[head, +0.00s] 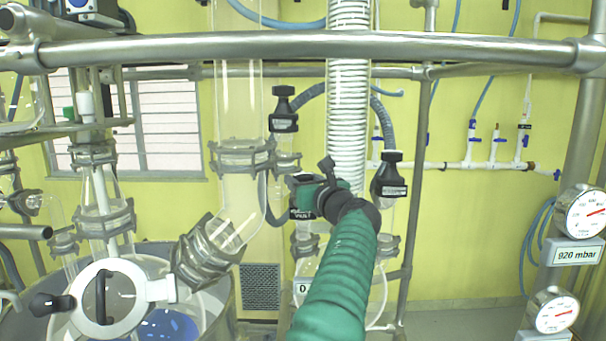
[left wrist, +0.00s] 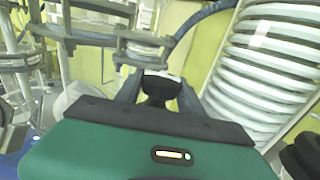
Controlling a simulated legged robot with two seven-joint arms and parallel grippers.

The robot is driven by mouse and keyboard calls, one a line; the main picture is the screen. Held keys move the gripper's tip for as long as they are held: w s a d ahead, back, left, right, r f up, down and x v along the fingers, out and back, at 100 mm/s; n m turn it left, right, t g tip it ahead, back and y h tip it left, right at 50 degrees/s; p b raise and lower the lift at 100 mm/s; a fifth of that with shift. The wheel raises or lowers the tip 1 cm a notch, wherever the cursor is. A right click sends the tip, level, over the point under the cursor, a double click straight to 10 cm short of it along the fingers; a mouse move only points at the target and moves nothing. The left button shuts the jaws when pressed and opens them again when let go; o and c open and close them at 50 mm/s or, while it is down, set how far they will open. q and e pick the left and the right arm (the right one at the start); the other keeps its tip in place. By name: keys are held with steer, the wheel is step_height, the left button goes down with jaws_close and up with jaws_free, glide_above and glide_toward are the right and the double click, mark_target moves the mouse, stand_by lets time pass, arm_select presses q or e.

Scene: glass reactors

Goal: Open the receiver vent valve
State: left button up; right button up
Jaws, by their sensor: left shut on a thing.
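My left gripper (head: 318,194), at the end of the green arm, is at a black valve handle (head: 303,183) among the glass pipes in the middle of the head view. A label below this handle is partly covered and too small to read surely. In the left wrist view my left gripper (left wrist: 157,98) has its two dark fingers on either side of the black handle (left wrist: 157,86) and is shut on it. The handle's stem and valve body are mostly hidden behind the gripper. My right gripper is not in view.
Other black-handled valves stand close by, at upper left (head: 284,112) and right (head: 389,176). A white ribbed hose (head: 348,110) runs down just behind the gripper. A steel rail (head: 300,46) crosses above. Gauges (head: 584,212) are at right; a glass vessel with a white lid ring (head: 140,290) is at lower left.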

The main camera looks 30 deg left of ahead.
arm_select(q)
steer(key=shift+f+n+g+y+p, duration=0.15)
steer(key=shift+n+g+y+p, duration=0.4)
steer(key=shift+g+p, duration=0.2)
steer(key=o, duration=1)
steer(key=shift+o, duration=0.2)
steer(key=shift+w, duration=0.15)
